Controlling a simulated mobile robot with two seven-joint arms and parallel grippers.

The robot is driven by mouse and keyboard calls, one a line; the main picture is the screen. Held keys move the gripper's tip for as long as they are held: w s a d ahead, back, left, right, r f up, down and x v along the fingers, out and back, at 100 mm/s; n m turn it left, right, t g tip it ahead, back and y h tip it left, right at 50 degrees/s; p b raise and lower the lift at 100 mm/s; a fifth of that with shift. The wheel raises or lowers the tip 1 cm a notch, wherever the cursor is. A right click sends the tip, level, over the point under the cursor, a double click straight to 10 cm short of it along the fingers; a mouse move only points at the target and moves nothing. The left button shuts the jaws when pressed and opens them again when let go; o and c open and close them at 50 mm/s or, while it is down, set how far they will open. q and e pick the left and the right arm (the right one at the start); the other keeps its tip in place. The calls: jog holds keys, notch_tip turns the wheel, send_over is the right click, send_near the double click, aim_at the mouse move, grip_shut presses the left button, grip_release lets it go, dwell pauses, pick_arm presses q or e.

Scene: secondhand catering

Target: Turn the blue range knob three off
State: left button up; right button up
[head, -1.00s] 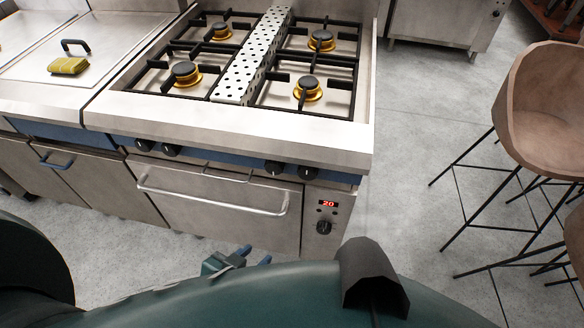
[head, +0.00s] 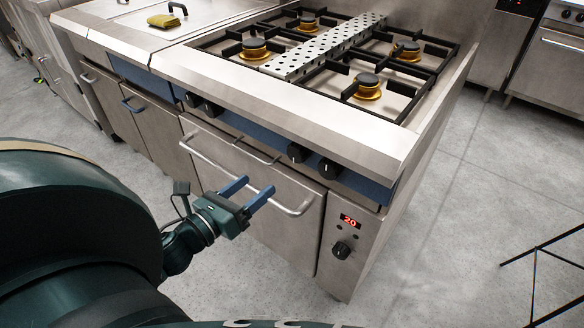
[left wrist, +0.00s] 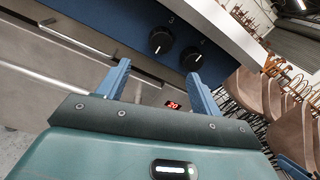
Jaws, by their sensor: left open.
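The blue range (head: 270,140) has a steel top and a blue front strip with black knobs. Knob three (head: 298,152) is the left one of the right-hand pair; the other knob (head: 329,168) sits to its right. In the left wrist view, knob three (left wrist: 160,40) shows a small light mark on its face, with a number printed above it. Its exact setting is too small to tell. My left gripper (head: 247,192) is open and empty, in front of the oven door and apart from the knobs, its blue fingers pointing towards the range.
The oven handle (head: 240,172) runs across the door behind my left gripper. A red display (head: 350,221) and another knob (head: 341,250) are at the lower right. Burners and grates cover the top. Floor at the right is mostly clear, with dark stool legs (head: 536,262).

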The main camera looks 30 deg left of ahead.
aim_at(293, 156)
pick_arm(q)
jog(key=shift+m, duration=0.5)
jog(key=w, duration=0.4)
jog(key=w+d, duration=0.1)
jog(key=w, duration=0.8)
jog(key=shift+d+p, duration=0.35)
jog(key=shift+d, duration=0.05)
pick_arm(e)
jog(key=shift+w+a, duration=0.1)
jog(key=shift+w, duration=0.1)
pick_arm(q)
jog(key=shift+c, duration=0.6)
pick_arm(e)
jog(key=shift+f, duration=0.1)
pick_arm(q)
jog(key=c, duration=0.9)
jog(key=shift+o, duration=0.2)
pick_arm(e)
jog(key=shift+s, duration=0.1)
